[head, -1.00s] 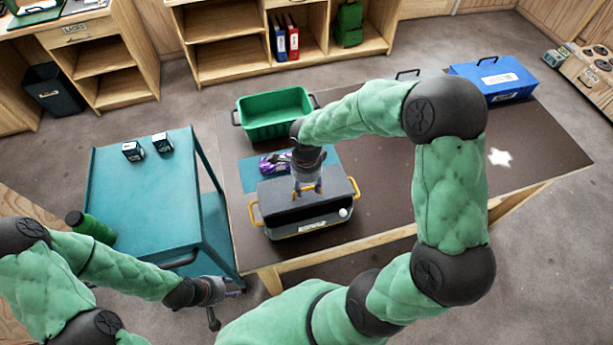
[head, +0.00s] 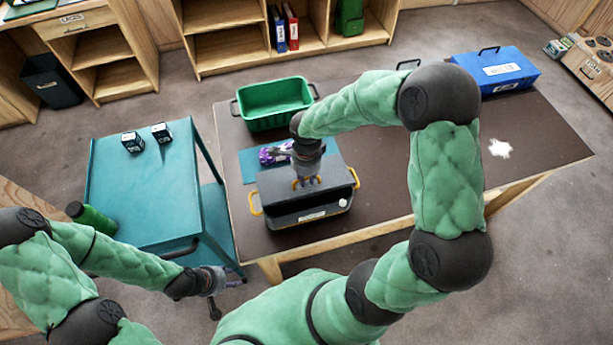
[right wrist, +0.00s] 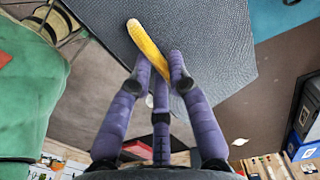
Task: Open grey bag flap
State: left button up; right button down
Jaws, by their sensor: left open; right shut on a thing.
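The grey bag (head: 310,219) stands near the front left of the dark table, with yellow handles at its sides. Its grey flap (head: 278,186) is partly raised, with a dark gap between the flap's front edge and the body. My right gripper (head: 306,181) is over the flap and shut on its yellow pull, which shows slanting between the fingers in the right wrist view (right wrist: 148,48). The grey flap fills the space behind it there (right wrist: 215,50). My left gripper (head: 217,285) is open and empty, low beside the teal cart and away from the bag.
A green crate (head: 273,104) and a purple item (head: 271,155) on a blue mat (head: 248,165) lie behind the bag. A blue box (head: 497,72) stands at the far right of the table (head: 400,185). A teal cart (head: 150,190) with two dark cubes stands left.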

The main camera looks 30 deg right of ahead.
jog(key=shift+w+d+r+p, duration=0.25)
jog(key=shift+w+r+p, duration=0.15)
jog(key=shift+w+r, duration=0.6)
jog(key=shift+w, duration=0.1)
jog(key=shift+w+d+r, duration=0.25)
jog(key=shift+w+r, duration=0.35)
jog(key=shift+w, duration=0.4)
jog(key=shift+w+d+r+p, duration=0.15)
jog(key=shift+w+r+p, duration=0.1)
jog(key=shift+w, duration=0.35)
jog(key=shift+w+d+r+p, duration=0.15)
jog(key=shift+w+r, duration=0.1)
jog(key=shift+w, duration=0.4)
